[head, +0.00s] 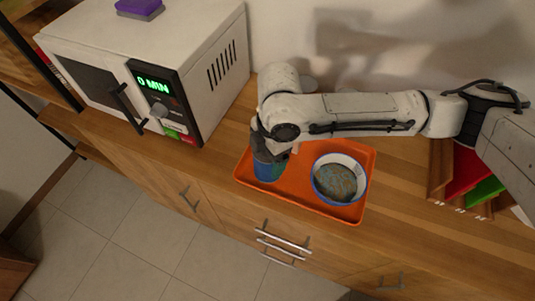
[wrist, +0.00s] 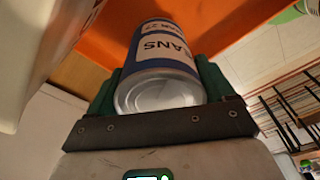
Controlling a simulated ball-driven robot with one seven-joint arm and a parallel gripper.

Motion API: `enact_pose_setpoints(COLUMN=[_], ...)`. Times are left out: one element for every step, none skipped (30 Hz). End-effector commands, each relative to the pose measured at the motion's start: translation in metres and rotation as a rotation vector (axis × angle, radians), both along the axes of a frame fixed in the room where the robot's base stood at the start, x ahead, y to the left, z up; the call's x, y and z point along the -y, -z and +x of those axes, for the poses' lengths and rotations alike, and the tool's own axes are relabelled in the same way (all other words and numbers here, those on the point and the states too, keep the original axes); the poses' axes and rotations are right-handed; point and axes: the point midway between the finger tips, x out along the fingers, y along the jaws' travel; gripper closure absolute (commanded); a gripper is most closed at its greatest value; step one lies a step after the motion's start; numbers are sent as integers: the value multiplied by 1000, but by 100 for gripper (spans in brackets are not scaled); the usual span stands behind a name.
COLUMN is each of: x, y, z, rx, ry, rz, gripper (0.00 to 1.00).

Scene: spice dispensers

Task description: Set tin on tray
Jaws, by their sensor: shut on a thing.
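The tin (wrist: 163,75) is blue with a white label and a silver end, and sits between the two green fingers of my gripper (wrist: 158,92) in the wrist view. In the head view the tin (head: 265,170) is mostly hidden by my gripper (head: 270,158), which is shut on it. The tin is over the left part of the orange tray (head: 305,197) on the wooden counter. I cannot tell whether its base touches the tray. A round bowl (head: 340,178) with a white and blue rim and mottled contents stands on the tray's right part.
A white microwave (head: 180,60) with a purple sponge (head: 139,8) on top stands left of the tray. A wooden rack with red and green items (head: 467,172) is at the right. The tray lies close to the counter's front edge. Bare counter shows between microwave and tray.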

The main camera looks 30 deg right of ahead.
Motion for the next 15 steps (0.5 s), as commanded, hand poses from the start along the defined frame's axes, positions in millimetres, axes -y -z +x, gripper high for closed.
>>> enact_pose_setpoints(x=[0,0,0,0,0,0,0,0,0,0,0,0,0,0,0], y=[3,5,6,7,7,7,7,7,7,7,8,10,10,9,9], z=[1,1,0,0,1,1,0,1,0,0,0,0,0,0,0], rx=[1,1,2,2,2,2,2,2,2,2,2,2,1,1,1], ry=[1,1,0,0,0,0,0,0,0,0,0,0,0,0,0], rz=[0,0,0,0,0,0,0,0,0,0,0,0,0,0,0], gripper=[67,67,67,67,67,67,67,67,67,67,67,67,16,13,9])
